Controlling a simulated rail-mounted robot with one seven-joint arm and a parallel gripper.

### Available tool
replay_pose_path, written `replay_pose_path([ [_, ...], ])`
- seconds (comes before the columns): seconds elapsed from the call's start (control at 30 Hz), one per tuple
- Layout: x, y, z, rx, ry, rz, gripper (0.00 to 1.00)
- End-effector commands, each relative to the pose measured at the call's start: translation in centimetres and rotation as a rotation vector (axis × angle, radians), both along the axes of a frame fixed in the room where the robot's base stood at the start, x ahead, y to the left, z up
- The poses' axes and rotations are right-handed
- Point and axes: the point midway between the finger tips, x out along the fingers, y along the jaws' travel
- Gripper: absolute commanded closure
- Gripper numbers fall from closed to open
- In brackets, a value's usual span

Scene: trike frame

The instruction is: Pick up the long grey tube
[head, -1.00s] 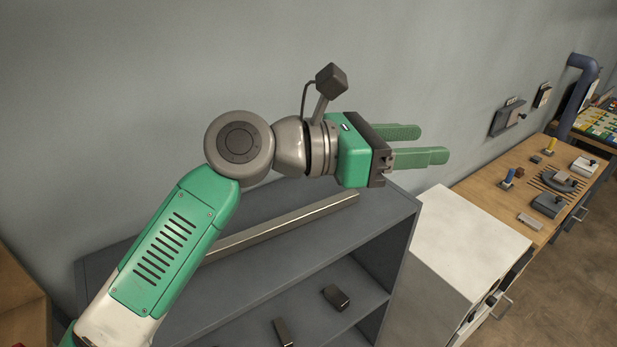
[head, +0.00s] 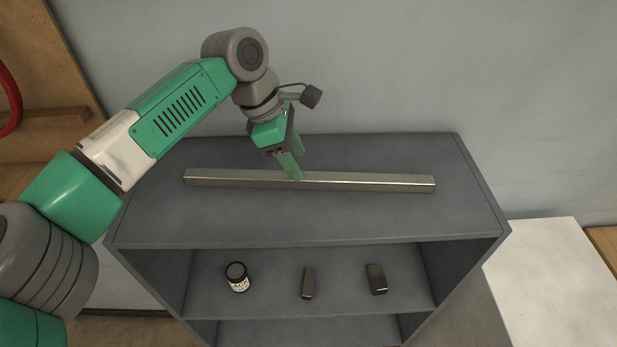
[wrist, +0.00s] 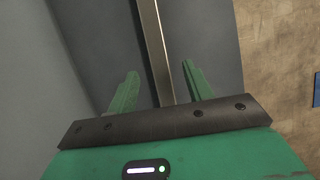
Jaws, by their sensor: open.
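The long grey tube (head: 360,182) is a straight square metal bar lying flat on top of the dark grey shelf unit (head: 410,220), running left to right. My gripper (head: 295,168) is over the middle of the tube, pointing down at a tilt, with its green fingers spread. One finger hides a small part of the tube in the head view. In the wrist view the tube (wrist: 153,45) runs between the open fingers (wrist: 160,85), nearer neither clearly. I cannot tell how far the fingertips are above it.
On the shelf below are a dark jar with a white label (head: 238,277) and two small dark metal blocks (head: 308,282) (head: 376,279). A grey wall stands close behind the unit. A white cabinet (head: 555,270) is at the right.

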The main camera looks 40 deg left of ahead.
Motion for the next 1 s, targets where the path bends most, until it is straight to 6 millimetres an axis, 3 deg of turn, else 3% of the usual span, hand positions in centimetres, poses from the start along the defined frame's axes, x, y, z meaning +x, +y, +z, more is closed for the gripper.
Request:
replay_pose_path([
  [0.27, 1.2, -1.2, -4.0, -0.003, 0.001, -0.001, 0.49],
  [0.47, 1.3, -1.2, -4.4, -0.002, 0.001, -0.001, 0.49],
  [0.73, 1.3, -1.2, -4.4, -0.003, 0.000, -0.001, 1.00],
  [1.0, 1.3, -1.2, -4.2, -0.002, -0.002, -0.001, 1.00],
])
